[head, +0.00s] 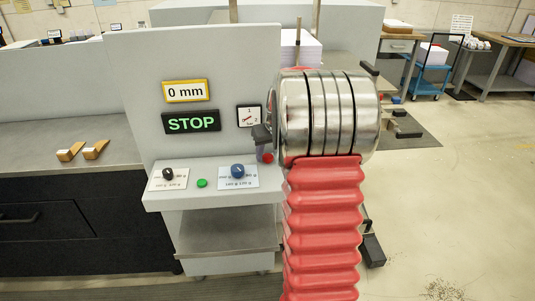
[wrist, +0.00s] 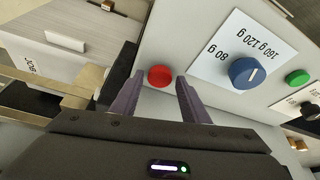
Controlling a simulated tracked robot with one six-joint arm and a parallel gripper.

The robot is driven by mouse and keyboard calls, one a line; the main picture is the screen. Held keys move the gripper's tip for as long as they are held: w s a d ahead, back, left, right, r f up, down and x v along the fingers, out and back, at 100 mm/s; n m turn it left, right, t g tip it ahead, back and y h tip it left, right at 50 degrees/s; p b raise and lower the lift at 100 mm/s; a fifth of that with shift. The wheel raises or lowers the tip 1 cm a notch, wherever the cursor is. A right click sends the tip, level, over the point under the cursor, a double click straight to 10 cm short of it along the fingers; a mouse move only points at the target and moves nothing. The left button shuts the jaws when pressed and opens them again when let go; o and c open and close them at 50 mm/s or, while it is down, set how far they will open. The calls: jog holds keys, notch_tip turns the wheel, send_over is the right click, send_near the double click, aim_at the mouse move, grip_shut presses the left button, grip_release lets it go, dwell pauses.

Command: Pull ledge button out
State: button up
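The red ledge button (wrist: 160,76) shows in the wrist view between the tips of my gripper's two dark fingers. My gripper (wrist: 159,84) is open, with one fingertip on each side of the button. Small gaps seem to show beside the button, and I cannot tell whether either finger touches it. In the head view the red button (head: 267,157) is partly visible at the right end of the grey ledge (head: 190,198), by the dark gripper part (head: 262,136). My arm hides most of the gripper there.
The ledge also carries a blue knob (head: 237,171), a green button (head: 202,183) and a black knob (head: 168,174). Above it, the panel has a "0 mm" display (head: 185,91), a green "STOP" display (head: 191,122) and a gauge (head: 249,116). Open floor lies at right.

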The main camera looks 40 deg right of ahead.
grip_shut()
dwell(0.3)
jog(key=shift+r, duration=0.4)
jog(key=shift+o, duration=1.2)
grip_release()
jog(key=v, duration=1.3)
jog(key=shift+s+r, duration=0.2)
jog(key=shift+r, duration=0.15)
jog(key=shift+a+m, duration=0.1)
jog(key=shift+m, duration=0.2)
